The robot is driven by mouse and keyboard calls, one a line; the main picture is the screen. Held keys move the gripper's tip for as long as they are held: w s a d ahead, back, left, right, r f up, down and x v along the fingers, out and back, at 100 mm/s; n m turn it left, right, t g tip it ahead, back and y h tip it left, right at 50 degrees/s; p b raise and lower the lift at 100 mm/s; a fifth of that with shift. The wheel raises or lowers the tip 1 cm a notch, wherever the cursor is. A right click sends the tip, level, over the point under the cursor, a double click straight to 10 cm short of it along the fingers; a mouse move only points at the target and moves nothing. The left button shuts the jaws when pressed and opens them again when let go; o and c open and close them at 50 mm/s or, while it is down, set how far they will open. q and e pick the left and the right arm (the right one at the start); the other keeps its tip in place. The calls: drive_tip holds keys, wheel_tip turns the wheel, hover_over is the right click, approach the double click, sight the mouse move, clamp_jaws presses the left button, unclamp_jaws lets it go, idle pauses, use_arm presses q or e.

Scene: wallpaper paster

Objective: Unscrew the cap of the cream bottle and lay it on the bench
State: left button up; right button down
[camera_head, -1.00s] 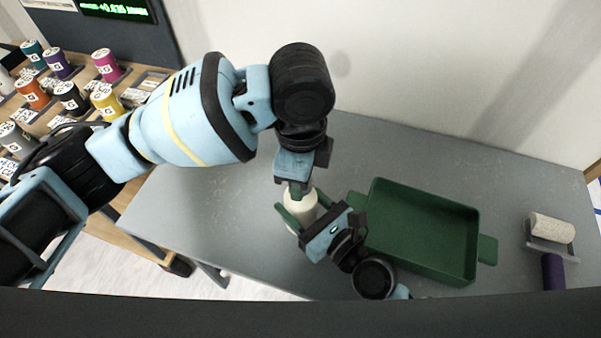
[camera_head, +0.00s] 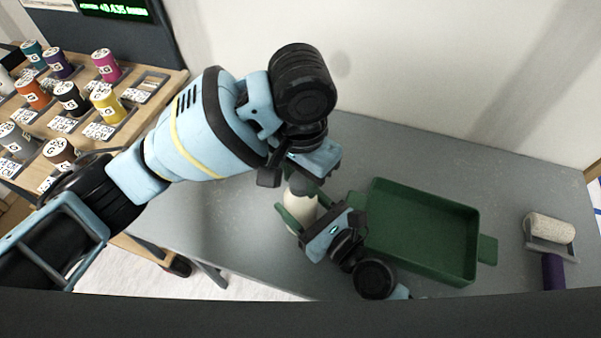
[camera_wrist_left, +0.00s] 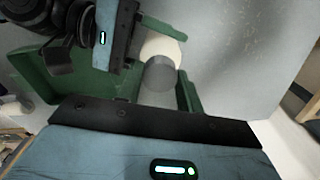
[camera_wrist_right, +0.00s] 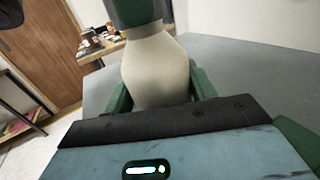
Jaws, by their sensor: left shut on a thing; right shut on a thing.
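The cream bottle (camera_head: 298,212) stands on the grey bench (camera_head: 230,225), left of the green tray. My right gripper (camera_head: 304,212) is shut on its body, one green finger on each side. The body also fills the middle of the right wrist view (camera_wrist_right: 158,70). The grey cap (camera_wrist_left: 163,76) is at the bottle's top, in line with the body. My left gripper (camera_head: 304,184) is above the bottle, shut on the cap. The left gripper partly hides the cap in the head view. I cannot tell whether the cap is loose.
The green tray (camera_head: 475,245) is on the bench just right of my right gripper. A speckled roller with a purple handle (camera_head: 553,270) lies at the far right. Labelled spools stand on a wooden rack (camera_head: 160,95) at the left. The bench is clear left of and behind the bottle.

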sight(302, 181)
use_arm(q)
drive_tip(key=shift+r, duration=0.4)
drive_tip(key=shift+r, duration=0.7)
idle(0.4)
drive_tip(key=shift+r, duration=2)
use_arm(e)
drive_tip(key=shift+c, duration=2.1)
unclamp_jaws()
use_arm(q)
drive_tip(key=shift+d, duration=0.15)
use_arm(e)
drive_tip(key=shift+s, duration=0.15)
